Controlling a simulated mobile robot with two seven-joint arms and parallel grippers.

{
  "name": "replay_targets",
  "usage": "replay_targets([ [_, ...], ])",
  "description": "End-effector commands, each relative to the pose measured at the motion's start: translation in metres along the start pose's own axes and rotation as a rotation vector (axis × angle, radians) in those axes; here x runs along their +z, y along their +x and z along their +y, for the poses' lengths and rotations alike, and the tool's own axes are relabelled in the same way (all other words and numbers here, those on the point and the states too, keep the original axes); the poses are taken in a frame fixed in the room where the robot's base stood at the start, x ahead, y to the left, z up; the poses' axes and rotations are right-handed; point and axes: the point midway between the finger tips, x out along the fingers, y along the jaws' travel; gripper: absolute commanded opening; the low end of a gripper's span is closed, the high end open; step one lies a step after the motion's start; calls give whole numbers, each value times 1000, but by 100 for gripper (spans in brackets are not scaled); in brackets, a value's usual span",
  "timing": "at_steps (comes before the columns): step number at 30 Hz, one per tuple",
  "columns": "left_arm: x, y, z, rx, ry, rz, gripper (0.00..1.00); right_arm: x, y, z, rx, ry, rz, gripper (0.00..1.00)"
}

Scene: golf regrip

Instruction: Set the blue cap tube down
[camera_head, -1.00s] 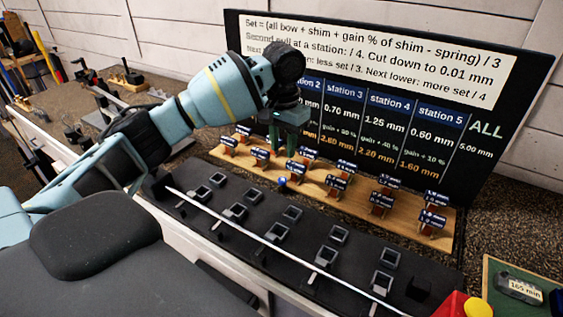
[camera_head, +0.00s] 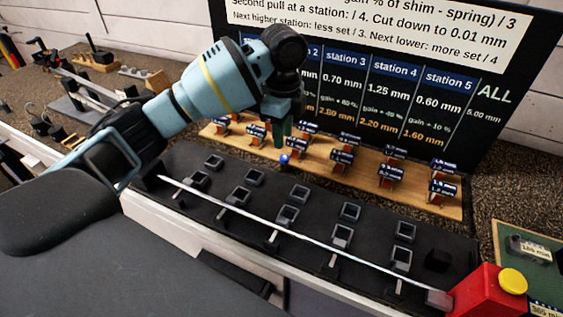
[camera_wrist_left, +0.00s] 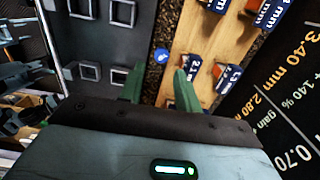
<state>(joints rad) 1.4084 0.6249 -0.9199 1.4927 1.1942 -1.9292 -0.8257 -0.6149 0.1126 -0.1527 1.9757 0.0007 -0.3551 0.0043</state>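The blue cap tube shows only as a small round blue cap (camera_head: 284,158), at the front edge of the wooden board beside the black tray. The tube's body is hidden below the cap. In the left wrist view the cap (camera_wrist_left: 161,56) lies beyond the fingertips, roughly in line with the gap between them. My left gripper (camera_head: 279,138) points down just above the cap. In the wrist view its green fingers (camera_wrist_left: 158,84) are spread well apart, with nothing visible held between them. My right gripper is in neither view.
The wooden board (camera_head: 325,178) carries several blue-labelled holders. The black tray (camera_head: 205,222) has several square sockets, and a long thin rod (camera_head: 300,233) crosses it. A black sign (camera_head: 463,140) stands behind. A red box (camera_head: 482,294) with a yellow button stands at the front right.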

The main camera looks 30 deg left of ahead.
Motion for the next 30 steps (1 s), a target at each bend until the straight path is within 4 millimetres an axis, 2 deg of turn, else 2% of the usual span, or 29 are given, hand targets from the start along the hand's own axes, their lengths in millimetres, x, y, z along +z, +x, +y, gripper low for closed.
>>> replay_targets([
  [9,0,25,0,3,-3,-1,33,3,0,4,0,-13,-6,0],
  [14,0,28,0,1,-4,0,33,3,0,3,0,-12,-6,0],
  [24,-2,70,-3,3,-5,-1,33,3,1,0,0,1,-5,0],
  [30,-2,78,-3,0,-5,-1,33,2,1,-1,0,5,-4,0],
])
